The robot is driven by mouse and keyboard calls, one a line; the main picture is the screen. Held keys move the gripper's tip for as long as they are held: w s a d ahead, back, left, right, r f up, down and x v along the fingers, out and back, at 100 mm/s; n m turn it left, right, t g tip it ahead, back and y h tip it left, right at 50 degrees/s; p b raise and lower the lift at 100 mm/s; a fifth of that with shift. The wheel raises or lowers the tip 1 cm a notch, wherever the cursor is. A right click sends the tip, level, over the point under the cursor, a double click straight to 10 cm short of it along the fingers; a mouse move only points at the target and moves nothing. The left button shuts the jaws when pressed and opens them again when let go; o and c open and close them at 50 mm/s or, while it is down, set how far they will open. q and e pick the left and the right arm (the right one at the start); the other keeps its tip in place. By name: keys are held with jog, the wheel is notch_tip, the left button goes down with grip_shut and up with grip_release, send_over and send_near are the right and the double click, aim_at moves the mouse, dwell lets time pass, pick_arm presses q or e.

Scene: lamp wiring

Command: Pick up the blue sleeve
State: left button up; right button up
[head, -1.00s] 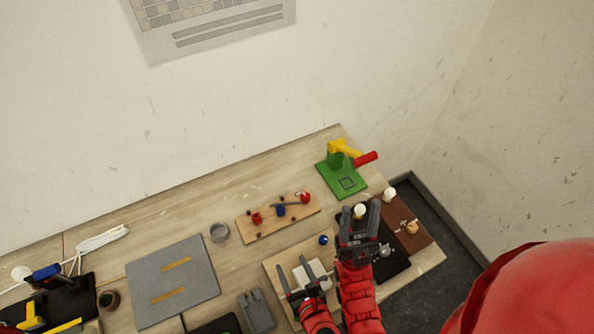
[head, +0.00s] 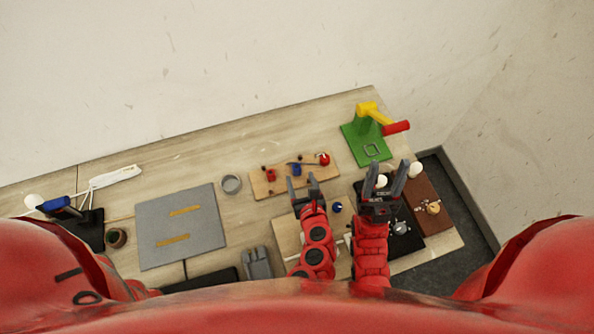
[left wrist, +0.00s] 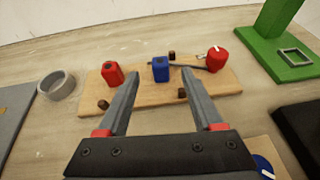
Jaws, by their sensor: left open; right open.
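The blue sleeve (head: 296,169) stands on a wooden board (head: 262,187) between two red pieces. In the left wrist view the blue sleeve (left wrist: 160,69) is upright with a dark hole in its top. It appears beyond and between the fingertips of my left gripper (left wrist: 160,85), which is open and empty. In the head view my left gripper (head: 304,184) is at the board's front edge, just short of the blue sleeve. My right gripper (head: 385,180) is open over the dark tray area at the right, apart from the sleeve.
A red sleeve (left wrist: 112,74) is left of the blue one, and a red piece (left wrist: 216,59) with a dark rod is right. Dark pegs (left wrist: 103,104) stick up from the board. A green stand (head: 366,143) is behind right. A grey ring (head: 231,184) lies left.

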aim_at(297, 168)
pick_arm(q)
jog(key=shift+w+a+f+b, duration=0.15)
jog(key=shift+w+f+b, duration=0.1)
jog(key=shift+w+b, duration=0.15)
jog(key=b+x, duration=0.2)
jog(key=x, duration=0.1)
jog(key=shift+w, duration=0.35)
jog(key=shift+w+a, duration=0.1)
jog(key=shift+w, duration=0.2)
jog(key=shift+s+r, duration=0.1)
jog(key=shift+r, duration=0.05)
jog(key=shift+c, duration=0.4)
grip_shut()
